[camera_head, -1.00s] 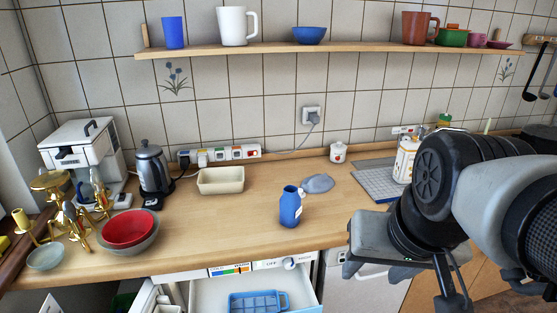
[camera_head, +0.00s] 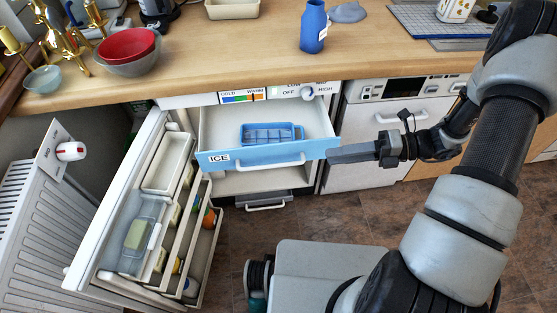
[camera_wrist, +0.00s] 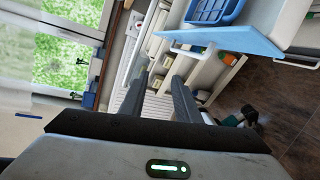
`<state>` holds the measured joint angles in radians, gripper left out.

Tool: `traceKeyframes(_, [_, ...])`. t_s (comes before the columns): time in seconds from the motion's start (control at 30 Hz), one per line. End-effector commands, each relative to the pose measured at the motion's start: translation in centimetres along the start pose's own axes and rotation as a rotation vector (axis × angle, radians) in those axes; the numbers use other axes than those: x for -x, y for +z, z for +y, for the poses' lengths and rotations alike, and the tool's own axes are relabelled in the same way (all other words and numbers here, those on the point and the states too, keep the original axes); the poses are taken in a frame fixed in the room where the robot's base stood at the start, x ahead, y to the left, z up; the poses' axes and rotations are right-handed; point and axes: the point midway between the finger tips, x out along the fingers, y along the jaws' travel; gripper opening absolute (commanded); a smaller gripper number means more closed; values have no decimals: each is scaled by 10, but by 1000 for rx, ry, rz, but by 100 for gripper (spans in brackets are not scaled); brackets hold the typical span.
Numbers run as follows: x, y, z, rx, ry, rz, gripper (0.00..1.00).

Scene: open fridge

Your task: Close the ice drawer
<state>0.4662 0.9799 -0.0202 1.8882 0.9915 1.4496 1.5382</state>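The ice drawer (camera_head: 245,158) is pulled out below the counter, its light blue front labelled ICE, with a white handle (camera_head: 272,162). A blue ice tray (camera_head: 268,133) lies inside it. My gripper (camera_head: 332,155) is level with the right end of the drawer front, pointing left; I cannot tell whether it touches. In the wrist view, the fingers of my gripper (camera_wrist: 160,80) are apart with nothing between them. The drawer front (camera_wrist: 225,38) slants across the upper right there, beyond the fingers, with part of the blue tray (camera_wrist: 212,10) above it.
The open fridge door (camera_head: 110,235) with filled shelves stands left of the drawer. A radiator (camera_head: 40,220) is farther left. The wooden counter (camera_head: 230,60) above holds bowls and a blue bottle (camera_head: 313,28). A white appliance (camera_head: 365,150) stands right of the fridge.

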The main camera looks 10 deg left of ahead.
Motion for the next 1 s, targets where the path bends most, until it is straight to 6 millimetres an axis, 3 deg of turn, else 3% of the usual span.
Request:
traceKeyframes(0.03, [-7, -8, -32, -114, 45, -53, 29])
traceKeyframes(0.1, [-11, -12, -57, -246, 99, -114, 29])
traceKeyframes(0.2, [-15, -16, -82, -382, 158, -176, 29])
traceKeyframes(0.3, [-18, -19, -95, -455, 190, -208, 29])
traceKeyframes(0.57, [-42, -14, -94, -479, 203, -214, 29])
traceKeyframes(1.0, [-134, 9, -80, -476, 200, -212, 29])
